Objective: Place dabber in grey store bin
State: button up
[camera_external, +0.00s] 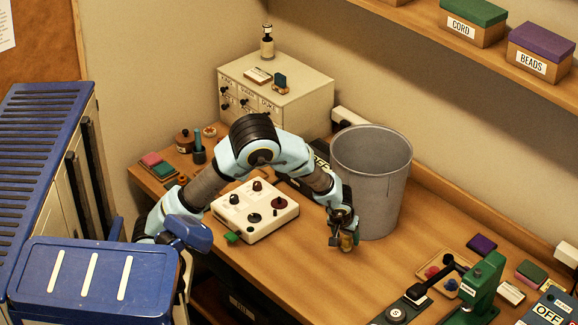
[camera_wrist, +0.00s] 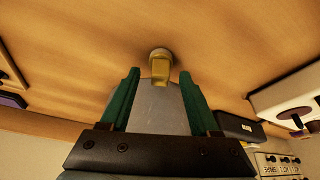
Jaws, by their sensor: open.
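A small brass-coloured piece, apparently the dabber (camera_external: 347,242), stands on the table just in front of the grey store bin. In the wrist view the dabber (camera_wrist: 160,62) shows a round end and a narrower block, centred between my fingertips. My gripper (camera_external: 340,232) is open and low over it; the green fingers of my gripper (camera_wrist: 159,75) lie on either side with gaps. The grey store bin (camera_external: 372,180) is a tall, open-topped bucket behind and right of my gripper. Its grey wall (camera_wrist: 160,112) seems to show between the fingers. The inside bottom is hidden.
A white control box (camera_external: 255,209) with knobs lies left of my gripper. A drawer cabinet (camera_external: 305,92) stands behind it. A green press (camera_external: 485,285) and small trays are at the front right. Bare table lies between bin and press.

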jog(key=shift+f, duration=0.1)
grip_shut()
dwell(0.5)
